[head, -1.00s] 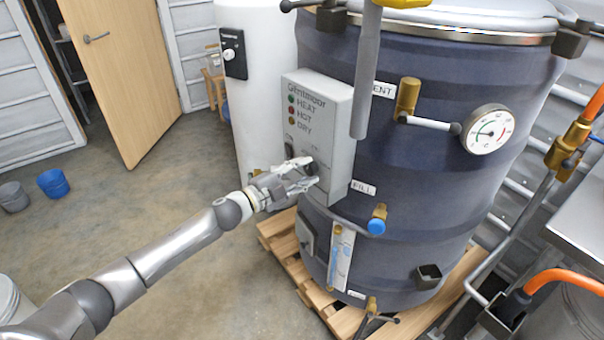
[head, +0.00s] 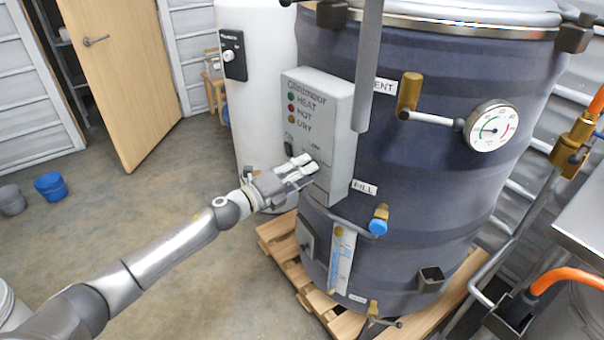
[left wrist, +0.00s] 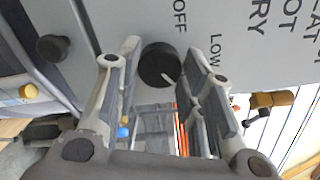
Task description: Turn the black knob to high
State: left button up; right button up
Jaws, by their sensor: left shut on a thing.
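The black knob (left wrist: 158,62) sits on the light grey control box (head: 338,100), between my left gripper's fingers in the left wrist view. A pale mark on it points down and right in that view, away from the OFF label and below the LOW label. I see no high label. My right gripper is not in view.
The dark blue vessel (head: 430,210) stands behind on a wooden pallet (head: 275,238). A blue-tipped tap (head: 378,223) sticks out at lower right.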

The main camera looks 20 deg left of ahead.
pick_arm(q)
jog(key=shift+f+m, duration=0.1)
jog(key=shift+m, duration=0.6)
jog(key=o, duration=1)
jog(key=shift+o, duration=0.2)
jog(key=shift+s, duration=0.1)
jog(key=v, duration=1.2)
